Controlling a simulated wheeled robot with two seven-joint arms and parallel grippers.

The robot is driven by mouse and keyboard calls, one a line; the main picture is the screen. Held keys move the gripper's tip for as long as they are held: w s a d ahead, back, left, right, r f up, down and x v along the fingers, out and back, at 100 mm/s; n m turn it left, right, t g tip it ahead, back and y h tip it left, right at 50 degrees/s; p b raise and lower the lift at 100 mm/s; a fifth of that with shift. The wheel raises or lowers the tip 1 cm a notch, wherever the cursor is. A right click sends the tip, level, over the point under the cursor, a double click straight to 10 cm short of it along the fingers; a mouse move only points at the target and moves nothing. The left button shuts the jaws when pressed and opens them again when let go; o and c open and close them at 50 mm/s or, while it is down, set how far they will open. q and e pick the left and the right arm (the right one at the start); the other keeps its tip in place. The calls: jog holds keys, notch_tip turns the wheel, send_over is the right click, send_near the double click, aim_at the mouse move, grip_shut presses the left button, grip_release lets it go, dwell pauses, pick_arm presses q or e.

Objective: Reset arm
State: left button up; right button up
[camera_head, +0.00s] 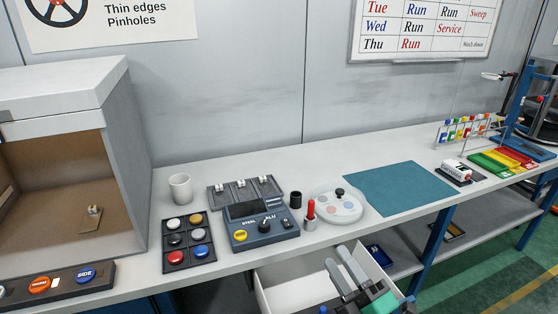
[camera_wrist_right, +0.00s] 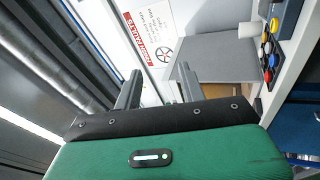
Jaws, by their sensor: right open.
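My right gripper (camera_head: 338,256) is at the lower middle of the head view, in front of the bench's front edge. It appears over or just in front of an open white drawer (camera_head: 283,293); the exact height gap is hard to tell. Its two grey fingers are apart with nothing between them. In the right wrist view the gripper (camera_wrist_right: 160,70) also shows spread, empty fingers ahead of its green body. My left gripper does not show in the head view.
On the bench (camera_head: 300,172) stand a white cup (camera_head: 180,187), a button pad (camera_head: 188,242), a blue control box (camera_head: 262,226), a red-topped piece (camera_head: 310,211) and a round palette (camera_head: 340,204). A grey box (camera_head: 128,165) stands left. The teal mat (camera_head: 398,188) is bare.

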jog(key=s+d+f+m+g+h, duration=0.3)
jog(key=d+f+m+g+h, duration=0.3)
jog(key=d+f+m+h, duration=0.8)
jog(key=s+a+f+m+g+y, duration=0.25)
jog(key=s+f+m+g, duration=0.55)
jog(key=s+f, duration=0.65)
notch_tip(320, 180, down, 28)
jog(key=s+f+n+g, duration=0.1)
jog(key=s+g, duration=0.1)
jog(key=g, duration=0.1)
jog(key=s+d+f+g, duration=0.1)
jog(key=s+d+f, duration=0.2)
jog(key=s+f, duration=1.6)
jog(key=shift+s+d+f+n+y, duration=0.25)
jog(key=shift+f+n+y, duration=0.1)
jog(key=shift+f, duration=0.2)
